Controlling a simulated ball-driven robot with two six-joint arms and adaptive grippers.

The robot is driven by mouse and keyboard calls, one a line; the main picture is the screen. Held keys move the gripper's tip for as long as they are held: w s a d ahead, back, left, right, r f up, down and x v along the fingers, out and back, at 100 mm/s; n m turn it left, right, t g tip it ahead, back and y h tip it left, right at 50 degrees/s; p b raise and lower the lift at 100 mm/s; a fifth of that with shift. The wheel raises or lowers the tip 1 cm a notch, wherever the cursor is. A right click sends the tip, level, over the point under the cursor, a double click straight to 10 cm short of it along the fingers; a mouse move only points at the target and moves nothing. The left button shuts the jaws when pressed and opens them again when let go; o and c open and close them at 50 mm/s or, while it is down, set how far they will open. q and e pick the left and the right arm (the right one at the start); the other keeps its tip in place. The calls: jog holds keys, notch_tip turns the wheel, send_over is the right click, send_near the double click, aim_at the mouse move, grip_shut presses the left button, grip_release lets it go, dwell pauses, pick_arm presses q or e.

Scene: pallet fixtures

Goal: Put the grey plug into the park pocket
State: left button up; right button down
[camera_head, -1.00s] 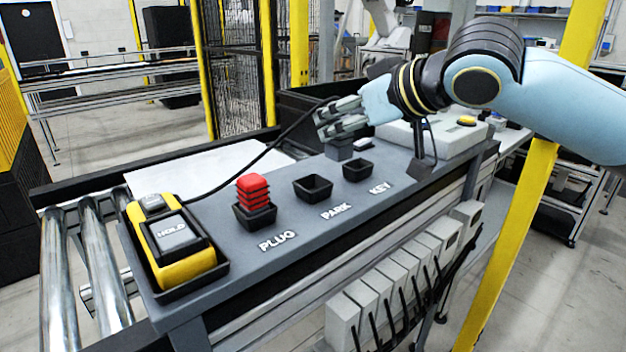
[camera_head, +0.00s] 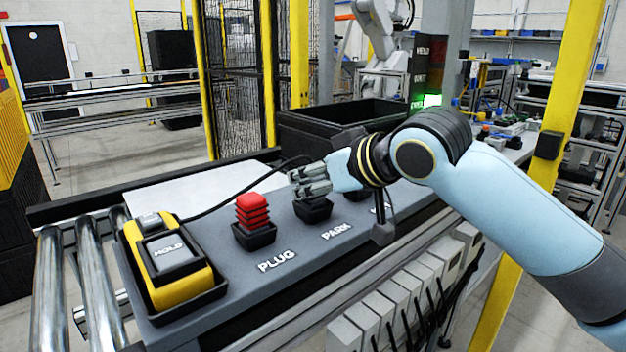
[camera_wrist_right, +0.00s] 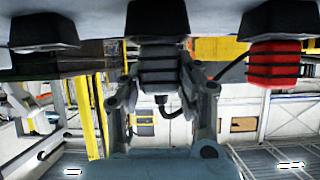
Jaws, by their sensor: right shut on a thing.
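My right gripper (camera_head: 312,182) is over the PARK pocket (camera_head: 316,211), in the middle of the grey panel. It is shut on the grey plug, a ribbed block that shows between the fingers in the right wrist view (camera_wrist_right: 160,70). There the plug lines up with the park pocket (camera_wrist_right: 158,22), and its end meets the pocket mouth. I cannot tell how deep it sits. In the head view the fingers mostly hide the plug. My left gripper is not in view.
A red ribbed plug (camera_head: 252,211) stands in the PLUG pocket (camera_head: 254,236), left of PARK. The KEY pocket, right of PARK, is largely behind my arm. A yellow HOLD box (camera_head: 172,262) sits at the panel's left end. A black cable (camera_head: 235,190) runs from it toward the gripper.

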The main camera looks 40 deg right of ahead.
jog(key=shift+f, duration=0.15)
jog(key=c, duration=0.9)
grip_release()
jog(key=shift+s+r, duration=0.35)
jog(key=p+v, duration=0.5)
jog(key=v, duration=0.6)
jog(key=shift+s+d+r, duration=0.1)
jog(key=shift+s, duration=0.05)
